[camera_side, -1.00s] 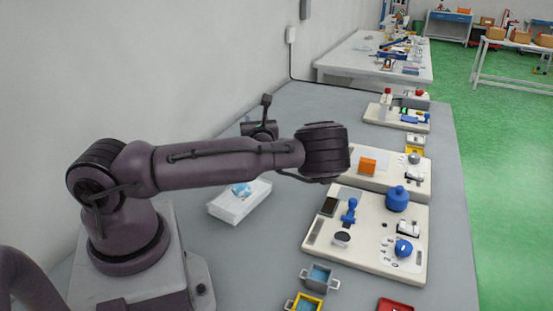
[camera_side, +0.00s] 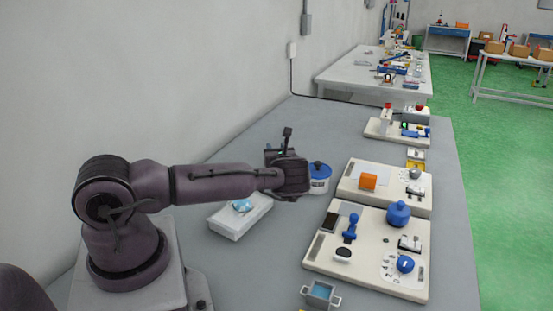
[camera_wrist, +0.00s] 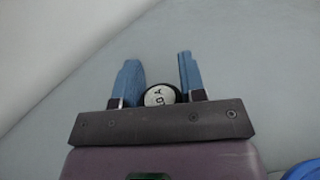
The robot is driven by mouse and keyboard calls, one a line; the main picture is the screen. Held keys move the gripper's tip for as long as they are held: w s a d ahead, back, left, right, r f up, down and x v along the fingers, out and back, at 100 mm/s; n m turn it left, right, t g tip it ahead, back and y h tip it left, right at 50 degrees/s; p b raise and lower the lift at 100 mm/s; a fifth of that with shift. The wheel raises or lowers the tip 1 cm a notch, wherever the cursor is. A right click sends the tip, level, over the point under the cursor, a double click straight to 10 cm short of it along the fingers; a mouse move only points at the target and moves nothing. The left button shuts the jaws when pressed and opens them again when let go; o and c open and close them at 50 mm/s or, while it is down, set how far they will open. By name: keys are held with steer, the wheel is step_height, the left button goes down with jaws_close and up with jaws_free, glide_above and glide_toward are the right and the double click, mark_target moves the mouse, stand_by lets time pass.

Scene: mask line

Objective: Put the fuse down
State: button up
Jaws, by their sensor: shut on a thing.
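My gripper (camera_wrist: 158,72) shows in the wrist view as two blue fingers, one on each side of the fuse (camera_wrist: 159,96). The fuse shows a round white end face with dark markings and a black rim. My gripper is shut on it, low between the fingers. The grey table surface (camera_wrist: 225,75) lies beyond the fingertips; I cannot tell how high the fuse is above it. In the side view my wrist is over the left part of the table, and it hides the fingers and the fuse.
A white pot with a blue lid (camera_side: 319,180) stands just right of my wrist. A white box with a light-blue item (camera_side: 239,217) lies below the forearm. Cream panels with blue fittings (camera_side: 330,257) fill the right. Bare grey table (camera_side: 300,120) lies behind the wrist.

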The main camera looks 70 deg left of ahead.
steer(key=shift+a+f, duration=0.1)
steer(key=shift+f, duration=1.5)
steer(key=o, duration=0.9)
steer(key=shift+f, duration=0.15)
